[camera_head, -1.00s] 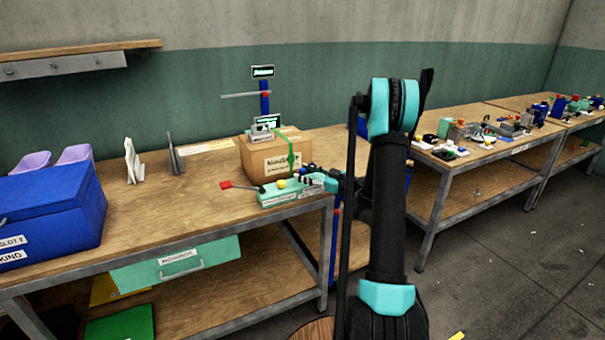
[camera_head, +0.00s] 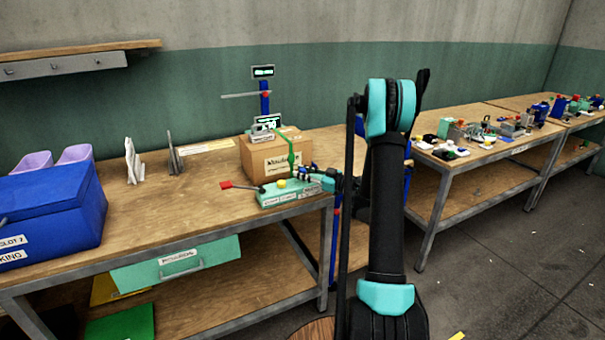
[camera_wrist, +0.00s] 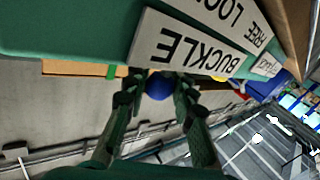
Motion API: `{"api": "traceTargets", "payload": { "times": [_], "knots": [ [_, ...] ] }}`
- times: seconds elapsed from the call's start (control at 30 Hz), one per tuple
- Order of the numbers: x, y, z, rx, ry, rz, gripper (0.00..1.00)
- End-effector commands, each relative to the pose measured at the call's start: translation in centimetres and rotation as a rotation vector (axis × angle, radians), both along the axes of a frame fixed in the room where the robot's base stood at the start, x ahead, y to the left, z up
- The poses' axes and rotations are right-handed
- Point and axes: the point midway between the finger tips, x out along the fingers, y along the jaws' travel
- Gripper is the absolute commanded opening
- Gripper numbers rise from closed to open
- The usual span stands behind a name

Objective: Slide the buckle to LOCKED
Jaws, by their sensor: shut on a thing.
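The buckle unit is a teal block (camera_head: 290,191) at the right front of the near bench, in front of a cardboard box (camera_head: 262,158). A yellow knob (camera_head: 281,184) and a red-ended lever (camera_head: 226,185) show on it. In the wrist view, a white plate reads BUCKLE (camera_wrist: 185,48), and another label (camera_wrist: 222,18) shows parts of the words LOCKED and FREE. My gripper (camera_wrist: 157,88) is shut on a blue round knob (camera_wrist: 158,85) beside the plate, a finger on each side. In the head view, my gripper (camera_head: 308,174) is at the block's right end, and the knob is hard to make out.
A green strap (camera_head: 291,150) lies over the box. A blue post (camera_head: 265,98) with small displays stands behind. A blue case (camera_head: 45,215) and grey upright plates (camera_head: 174,157) are at left. Another bench (camera_head: 455,158) with several devices is at right.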

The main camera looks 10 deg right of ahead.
Motion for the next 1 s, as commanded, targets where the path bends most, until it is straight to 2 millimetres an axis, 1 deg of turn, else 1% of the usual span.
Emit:
{"api": "traceTargets", "payload": {
  "times": [0.17,0.27,0.4,0.5,0.77,0.8,0.93,0.97,1.0],
  "knots": [
    [0.1,-0.3,0.0,0.000,0.000,-0.001,0.00],
    [0.5,-1.4,0.0,0.000,0.000,-0.003,0.00],
    [1.3,-3.9,0.0,0.000,0.000,-0.003,0.00],
    [1.6,-5.2,0.0,0.000,0.000,-0.002,0.00],
    [1.7,-5.3,0.0,0.000,0.000,-0.004,0.00],
    [1.7,-5.4,0.0,0.000,0.000,-0.004,0.28],
    [1.7,-5.3,0.0,0.000,0.000,-0.004,0.44],
    [1.7,-5.3,0.0,0.000,0.000,-0.003,0.47],
    [1.7,-5.3,0.0,0.000,0.000,-0.003,0.47]
  ]
}}
